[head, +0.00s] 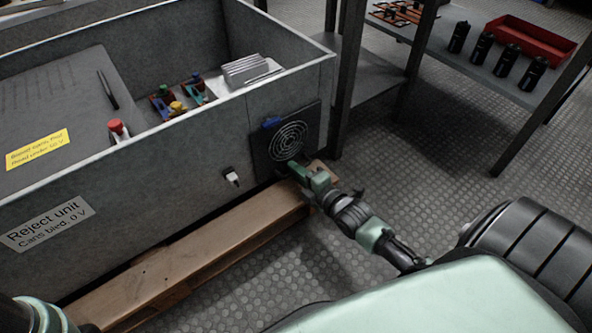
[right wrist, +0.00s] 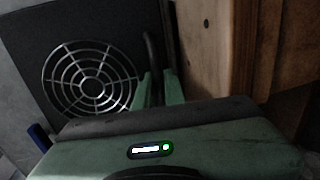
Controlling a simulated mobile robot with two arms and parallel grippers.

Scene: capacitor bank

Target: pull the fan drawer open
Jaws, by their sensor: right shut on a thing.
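The fan drawer (head: 262,152) has a dark square front with a round metal fan grille, low on the right end of the grey reject unit. Its front also fills the upper left of the right wrist view (right wrist: 50,42). My right gripper (head: 296,169) is at the lower edge of that front. In the right wrist view, its green fingers (right wrist: 158,88) are shut on the dark curved handle (right wrist: 151,52) beside the grille. I cannot tell whether the drawer front stands out from the unit. My left gripper is not in view; only part of my arm shows at the lower left.
The grey reject unit (head: 150,165) rests on a wooden pallet (head: 200,245), whose timber lies close to my right gripper. A shelf with several black cans (head: 507,60) and a red tray (head: 535,43) stands at right.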

